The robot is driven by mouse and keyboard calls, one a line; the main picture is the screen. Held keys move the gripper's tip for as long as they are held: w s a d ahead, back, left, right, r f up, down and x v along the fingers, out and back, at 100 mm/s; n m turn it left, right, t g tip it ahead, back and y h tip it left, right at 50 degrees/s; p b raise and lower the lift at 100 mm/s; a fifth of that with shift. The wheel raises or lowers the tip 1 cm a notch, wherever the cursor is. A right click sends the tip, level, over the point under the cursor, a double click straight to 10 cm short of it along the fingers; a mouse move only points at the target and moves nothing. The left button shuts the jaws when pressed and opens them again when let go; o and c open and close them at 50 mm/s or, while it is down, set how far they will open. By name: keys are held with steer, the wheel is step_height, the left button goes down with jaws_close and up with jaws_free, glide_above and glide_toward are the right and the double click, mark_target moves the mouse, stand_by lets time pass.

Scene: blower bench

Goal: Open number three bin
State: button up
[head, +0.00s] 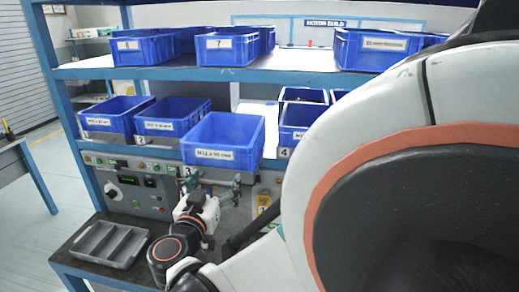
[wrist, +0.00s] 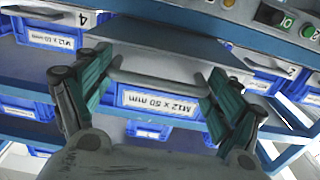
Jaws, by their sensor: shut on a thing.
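The number three bin (head: 222,140) is a blue open-topped bin labelled "M12 x 50 mm". In the head view it stands well forward of bins 1 and 2, its front out past the shelf edge. The number 3 tag (head: 187,171) is at the shelf edge below it. My gripper (head: 214,184), with teal fingers, is just under the bin's front. In the wrist view my gripper (wrist: 160,76) has a finger at each end of the bin's grey handle (wrist: 160,87) and is shut on it. The bin's label (wrist: 157,104) shows between the fingers.
Bin 1 (head: 105,117) and bin 2 (head: 172,116) sit left, bin 4 (head: 294,121) right. More blue bins stand on the upper shelf (head: 290,61). A control panel (head: 130,187) and a grey divided tray (head: 108,243) are below. My arm hides the right side.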

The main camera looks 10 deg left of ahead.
steer(key=o, duration=1.4)
